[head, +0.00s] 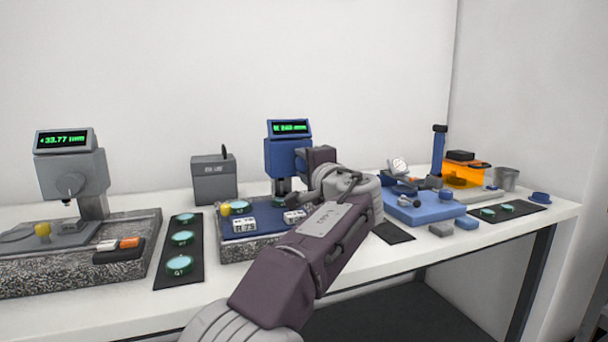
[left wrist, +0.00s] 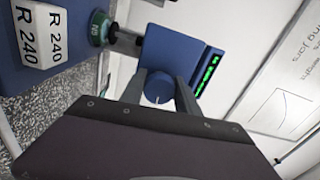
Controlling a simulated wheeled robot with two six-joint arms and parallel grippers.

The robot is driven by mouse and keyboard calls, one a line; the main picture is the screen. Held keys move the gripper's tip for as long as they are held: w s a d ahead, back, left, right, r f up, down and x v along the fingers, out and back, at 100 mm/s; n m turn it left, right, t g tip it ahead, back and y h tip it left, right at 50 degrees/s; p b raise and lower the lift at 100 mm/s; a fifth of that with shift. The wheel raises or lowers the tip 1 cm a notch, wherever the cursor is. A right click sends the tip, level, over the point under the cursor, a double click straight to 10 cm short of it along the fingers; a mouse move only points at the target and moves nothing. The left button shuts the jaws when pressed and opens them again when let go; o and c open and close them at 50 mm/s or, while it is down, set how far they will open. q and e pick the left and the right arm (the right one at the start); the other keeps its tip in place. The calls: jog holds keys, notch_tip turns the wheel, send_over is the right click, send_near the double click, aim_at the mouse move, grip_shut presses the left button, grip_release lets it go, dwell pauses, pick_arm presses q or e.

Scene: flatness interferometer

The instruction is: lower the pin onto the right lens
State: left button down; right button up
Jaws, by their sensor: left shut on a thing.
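The blue gauge (head: 281,158) stands on a granite base in the middle of the table, its green display lit. My left gripper (head: 302,161) reaches its head from the right. In the left wrist view the fingers (left wrist: 164,88) are shut on the round blue knob (left wrist: 158,86) on the gauge's side. The dark pin (left wrist: 127,43) points from the gauge head at a green lens (left wrist: 99,28); its tip is very close to it, and I cannot tell whether they touch. In the head view the pin (head: 281,185) shows only small. My right gripper is not in view.
White R 240 labels (left wrist: 42,35) lie on the blue plate beside the lens. A grey gauge (head: 73,178) stands at the left. A black strip (head: 171,262) with several lenses lies between the gauges. A blue tray (head: 424,210) and an orange box (head: 463,173) stand at the right.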

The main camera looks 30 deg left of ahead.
pick_arm(q)
jog(key=shift+f+n+b, duration=0.15)
jog(key=shift+n+b, duration=0.35)
jog(key=shift+n, duration=0.4)
jog(key=c, duration=0.9)
grip_release()
jog(key=shift+c, duration=0.2)
jog(key=v, duration=0.9)
